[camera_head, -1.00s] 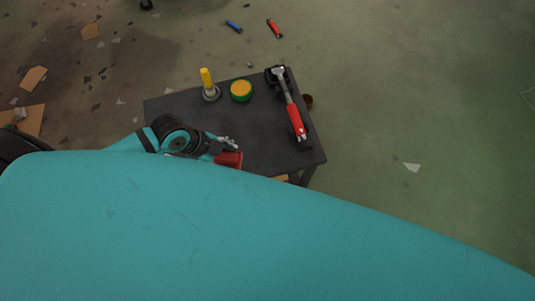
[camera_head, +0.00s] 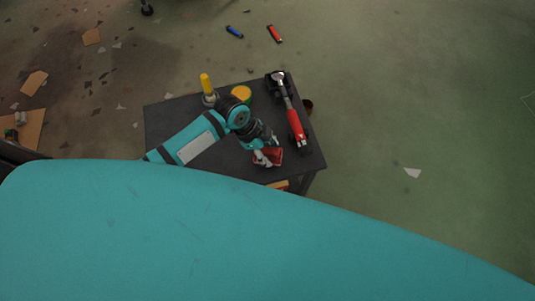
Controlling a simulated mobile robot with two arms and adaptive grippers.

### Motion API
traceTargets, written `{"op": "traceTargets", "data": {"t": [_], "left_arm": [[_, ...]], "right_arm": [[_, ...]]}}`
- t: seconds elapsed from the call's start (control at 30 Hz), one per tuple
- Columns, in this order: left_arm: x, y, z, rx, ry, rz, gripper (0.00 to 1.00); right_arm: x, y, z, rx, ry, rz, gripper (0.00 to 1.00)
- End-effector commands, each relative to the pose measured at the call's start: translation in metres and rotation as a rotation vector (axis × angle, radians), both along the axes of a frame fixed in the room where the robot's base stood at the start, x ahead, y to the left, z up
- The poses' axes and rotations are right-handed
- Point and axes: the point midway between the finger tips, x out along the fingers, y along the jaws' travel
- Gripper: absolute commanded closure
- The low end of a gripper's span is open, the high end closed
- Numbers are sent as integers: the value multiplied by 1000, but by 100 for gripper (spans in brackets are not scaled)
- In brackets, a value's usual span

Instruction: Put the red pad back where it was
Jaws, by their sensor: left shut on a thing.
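My left gripper (camera_head: 265,156) reaches in from the left over the dark table (camera_head: 163,122). It is shut on the red pad (camera_head: 274,154), which is near the table's front right part. I cannot tell whether the pad touches the table top. The gripper hides part of the pad. My right gripper is not in view.
A red-handled tool (camera_head: 296,125) lies along the table's right side. A yellow-handled item (camera_head: 206,86) stands at the back left, with a yellow and green round item (camera_head: 241,93) beside it, partly hidden by my arm. My large teal body part covers the foreground.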

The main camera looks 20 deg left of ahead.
Motion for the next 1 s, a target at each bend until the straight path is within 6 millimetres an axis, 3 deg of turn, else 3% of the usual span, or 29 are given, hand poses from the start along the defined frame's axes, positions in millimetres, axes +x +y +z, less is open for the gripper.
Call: {"op": "traceTargets", "data": {"t": [0.23,0.5,0.53,0.67,1.0], "left_arm": [[0,-1,-31,0,1,3,75],[0,0,-36,1,0,1,75],[0,0,-36,2,1,1,45],[0,0,-36,2,0,1,28],[0,2,-32,1,-2,1,26]], "right_arm": [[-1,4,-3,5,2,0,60],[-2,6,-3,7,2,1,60],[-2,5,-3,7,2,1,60],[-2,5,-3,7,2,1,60],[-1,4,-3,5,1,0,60]]}}
